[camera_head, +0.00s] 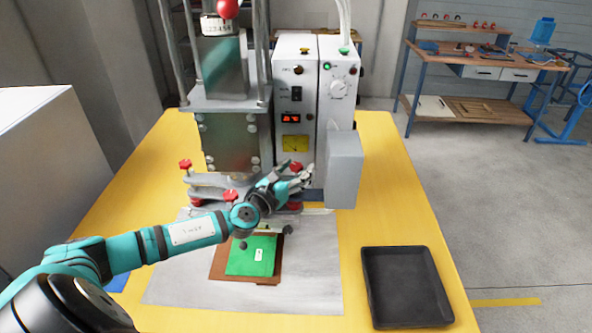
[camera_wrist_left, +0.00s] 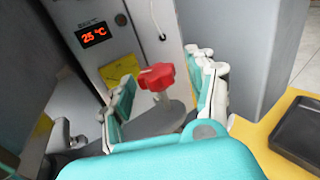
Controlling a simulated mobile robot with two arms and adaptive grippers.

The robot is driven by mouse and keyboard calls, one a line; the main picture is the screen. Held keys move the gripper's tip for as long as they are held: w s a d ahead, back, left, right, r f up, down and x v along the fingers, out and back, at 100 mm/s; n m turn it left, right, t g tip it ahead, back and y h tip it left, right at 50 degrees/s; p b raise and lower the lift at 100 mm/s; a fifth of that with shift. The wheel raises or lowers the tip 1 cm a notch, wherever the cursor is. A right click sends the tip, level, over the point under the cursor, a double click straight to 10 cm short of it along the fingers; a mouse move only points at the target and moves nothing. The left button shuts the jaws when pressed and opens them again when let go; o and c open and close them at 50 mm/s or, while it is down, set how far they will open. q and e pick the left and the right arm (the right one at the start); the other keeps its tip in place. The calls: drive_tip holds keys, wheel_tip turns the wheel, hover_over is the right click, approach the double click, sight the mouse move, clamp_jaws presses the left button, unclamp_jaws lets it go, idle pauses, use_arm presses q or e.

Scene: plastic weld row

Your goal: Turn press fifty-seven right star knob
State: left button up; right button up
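The press (camera_head: 232,140) stands at the back of the yellow table. Its right red star knob (camera_head: 296,167) shows just behind my left gripper (camera_head: 293,177). In the left wrist view this red star knob (camera_wrist_left: 155,77) stands upright on a grey metal lug. My left gripper (camera_wrist_left: 163,85) is open there, with one finger on each side of the knob and visible gaps between. No contact with the knob shows. Other red star knobs sit at the press's left (camera_head: 185,164) and front (camera_head: 231,195). My right gripper is in neither view.
A control box (camera_head: 294,115) with a red 25 °C display (camera_wrist_left: 93,34) stands beside the press, with a grey box (camera_head: 345,168) at its right. A green sheet on a brown board (camera_head: 218,262) lies in front. A black tray (camera_head: 405,287) is at front right.

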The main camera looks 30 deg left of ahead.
use_arm(q)
drive_tip(key=s, duration=1.2)
